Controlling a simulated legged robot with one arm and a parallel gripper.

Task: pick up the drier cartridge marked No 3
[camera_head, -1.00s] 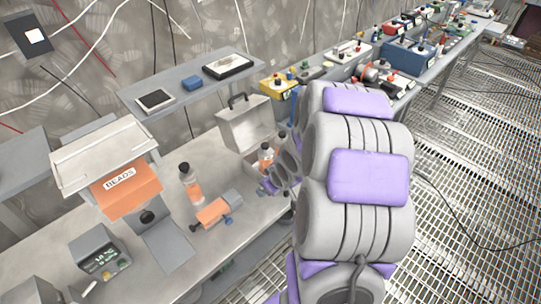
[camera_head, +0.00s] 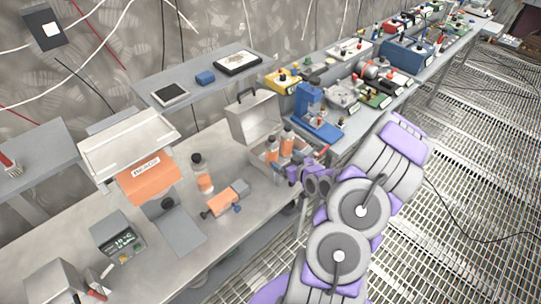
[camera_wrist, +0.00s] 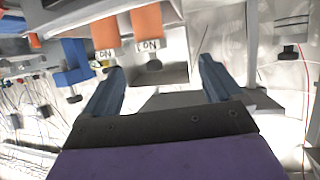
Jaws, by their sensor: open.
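Two bottle-like cartridges with orange bands stand in the open grey case (camera_head: 252,123): one at the back (camera_head: 287,143) and one in front (camera_head: 271,151). A third cartridge (camera_head: 203,175) stands upright on the bench, left of the case. In the wrist view two orange cartridges (camera_wrist: 147,22) (camera_wrist: 96,34) carry white labels starting "No"; I cannot read their numbers. My gripper (camera_head: 303,172) is at the case's right side. In the wrist view my gripper (camera_wrist: 161,68) is open and empty, with one cartridge's dark cap between the fingertips in the picture, apparently beyond them.
An orange-fronted bin (camera_head: 150,182) and a small grey meter (camera_head: 118,238) stand on the left of the bench. An orange and grey device (camera_head: 226,198) lies in front of the case. A blue stand (camera_head: 316,118) is behind my gripper. The front bench top is partly clear.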

